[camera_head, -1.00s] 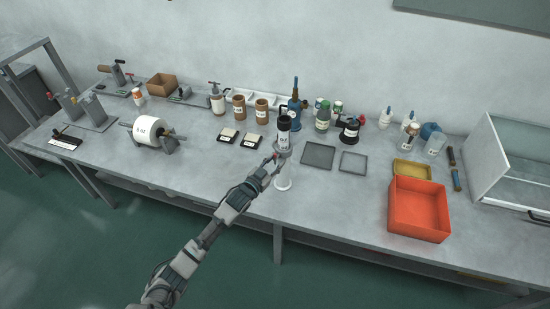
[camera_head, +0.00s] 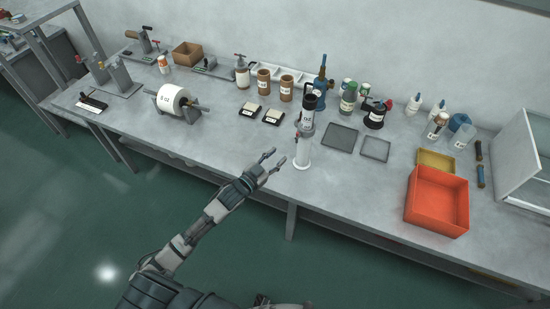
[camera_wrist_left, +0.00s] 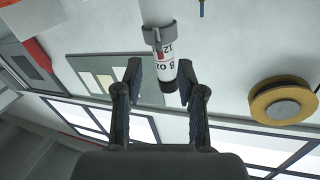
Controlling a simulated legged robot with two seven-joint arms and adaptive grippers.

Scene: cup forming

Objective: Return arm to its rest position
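My left arm reaches in from the bottom left of the head view. Its gripper (camera_head: 276,157) is open and empty above the front part of the bench, just left of an upright stand. The stand has a dark cylinder with a white label (camera_head: 306,120) at the top, a grey collar, and a white post with a round foot (camera_head: 303,166). In the left wrist view the two fingers (camera_wrist_left: 160,82) are spread apart, with the labelled cylinder (camera_wrist_left: 166,62) showing beyond and between them. No contact shows. My right gripper is not in view.
Two grey trays (camera_head: 340,138) and an orange bin (camera_head: 437,202) stand right of the stand. A white roll on a holder (camera_head: 174,99) is to the left. Bottles and brown jars (camera_head: 264,80) line the back. The bench front (camera_head: 220,150) left of the gripper is clear.

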